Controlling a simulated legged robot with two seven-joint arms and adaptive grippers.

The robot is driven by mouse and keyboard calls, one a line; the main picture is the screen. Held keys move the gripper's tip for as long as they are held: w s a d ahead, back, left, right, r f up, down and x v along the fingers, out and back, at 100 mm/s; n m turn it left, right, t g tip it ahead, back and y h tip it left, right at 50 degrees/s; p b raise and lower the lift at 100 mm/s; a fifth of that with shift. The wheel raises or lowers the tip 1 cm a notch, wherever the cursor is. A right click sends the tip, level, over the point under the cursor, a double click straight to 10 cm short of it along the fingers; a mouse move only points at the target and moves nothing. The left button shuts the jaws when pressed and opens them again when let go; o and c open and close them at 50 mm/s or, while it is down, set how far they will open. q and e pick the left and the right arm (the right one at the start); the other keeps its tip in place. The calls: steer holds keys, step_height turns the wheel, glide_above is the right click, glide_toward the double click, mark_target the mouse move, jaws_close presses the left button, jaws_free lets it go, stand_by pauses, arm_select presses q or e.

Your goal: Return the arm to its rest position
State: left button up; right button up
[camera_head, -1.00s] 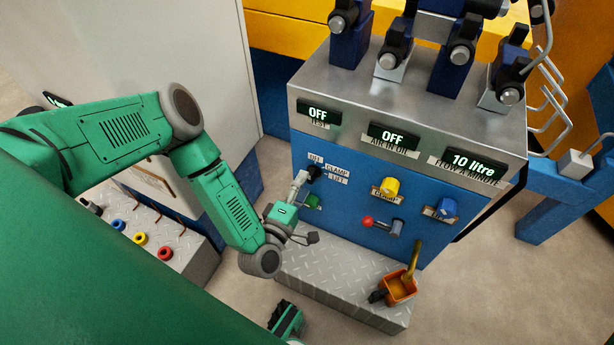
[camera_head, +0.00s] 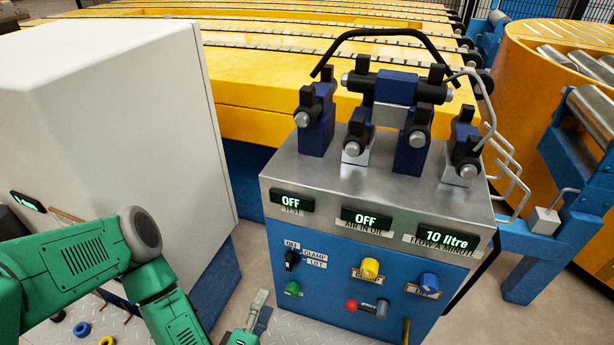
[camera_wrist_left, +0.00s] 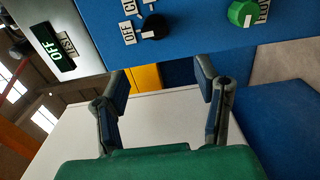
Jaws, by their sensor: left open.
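My left arm (camera_head: 160,295) is green and comes in from the left in the head view. My left gripper (camera_head: 262,312) is at the bottom edge there, partly cut off, below and left of the control panel. In the left wrist view the gripper (camera_wrist_left: 160,95) is open, its two fingers apart with nothing between them. The blue control panel (camera_head: 335,300) is beyond the fingertips. Its black selector knob (camera_head: 291,259) and green knob (camera_head: 292,289) are apart from the gripper. My right gripper is not in view.
A white cabinet (camera_head: 110,110) stands at left. The panel's metal top (camera_head: 265,170) carries several blue and black valve fittings. Displays read OFF, OFF and 10 litre. A yellow conveyor (camera_head: 250,90) lies behind. A strip of floor (camera_head: 245,270) shows between cabinet and panel.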

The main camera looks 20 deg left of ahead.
arm_select(q)
steer(key=s+d+r+m+g+h+p, duration=0.1)
steer(key=s+d+m+g+h+p, duration=0.15)
steer(key=d+m+g, duration=0.3)
steer(key=s+d+r+m+g+h+p, duration=0.1)
steer(key=s+d+m+g+h+p, duration=0.1)
steer(key=d+m+g+h, duration=0.4)
steer(key=s+a+r+m+g+y+p, duration=0.1)
steer(key=s+a+r+m+g+y, duration=0.2)
steer(key=a, duration=0.5)
steer(key=s+a+r+m+g+y+p, duration=0.2)
steer(key=s+a+r+m+g+y, duration=0.1)
steer(key=s+a, duration=0.4)
steer(key=shift+s+a+r+m+y, duration=0.35)
steer(key=shift+s+r+m+y, duration=0.25)
steer(key=shift+r+m, duration=0.35)
steer(key=shift+f, duration=0.15)
